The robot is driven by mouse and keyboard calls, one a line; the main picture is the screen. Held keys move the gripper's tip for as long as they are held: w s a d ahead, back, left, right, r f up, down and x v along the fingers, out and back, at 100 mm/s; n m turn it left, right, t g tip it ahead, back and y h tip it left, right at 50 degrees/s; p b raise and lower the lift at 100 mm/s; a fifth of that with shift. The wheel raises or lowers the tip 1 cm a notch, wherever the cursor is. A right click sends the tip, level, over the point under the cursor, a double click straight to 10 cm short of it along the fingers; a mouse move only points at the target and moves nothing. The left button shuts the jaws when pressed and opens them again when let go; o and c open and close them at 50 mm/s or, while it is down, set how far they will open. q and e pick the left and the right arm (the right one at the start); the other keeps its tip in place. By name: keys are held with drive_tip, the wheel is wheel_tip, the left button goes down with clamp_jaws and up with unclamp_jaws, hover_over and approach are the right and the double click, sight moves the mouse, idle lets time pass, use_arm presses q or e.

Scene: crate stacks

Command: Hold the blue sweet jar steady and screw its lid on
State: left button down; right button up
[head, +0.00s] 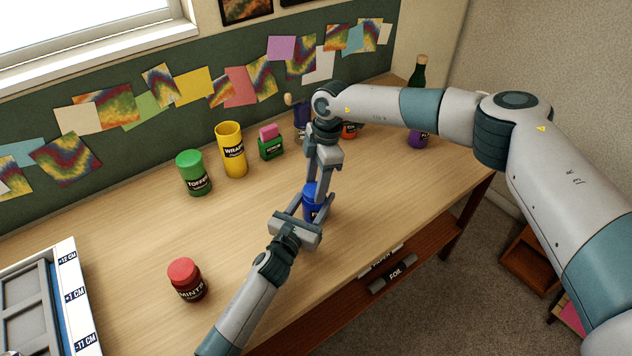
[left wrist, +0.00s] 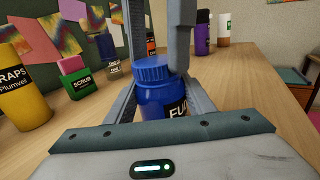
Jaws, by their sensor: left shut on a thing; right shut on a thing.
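The blue sweet jar (head: 311,210) stands upright on the wooden table; its label shows only in part in the left wrist view (left wrist: 163,102). Its ribbed blue lid (left wrist: 152,69) sits on the jar mouth and looks about level; I cannot tell how far it is threaded. My left gripper (head: 314,205) comes from the front and is shut on the jar body, one finger on each side. My right gripper (head: 317,186) points down from above and is shut on the lid, its fingers (left wrist: 160,60) partly hiding it.
A red MINTS jar (head: 186,281) stands at front left, near a grey tray (head: 78,290). A purple-based bottle (head: 419,138) stands back right.

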drive_tip(key=m+t, duration=0.1)
drive_tip(key=m, duration=0.5)
drive_tip(key=shift+s, duration=0.1)
drive_tip(key=o, duration=1)
drive_tip(key=shift+r, duration=0.1)
drive_tip(key=shift+r, duration=2.2)
drive_tip(key=shift+c, duration=0.3)
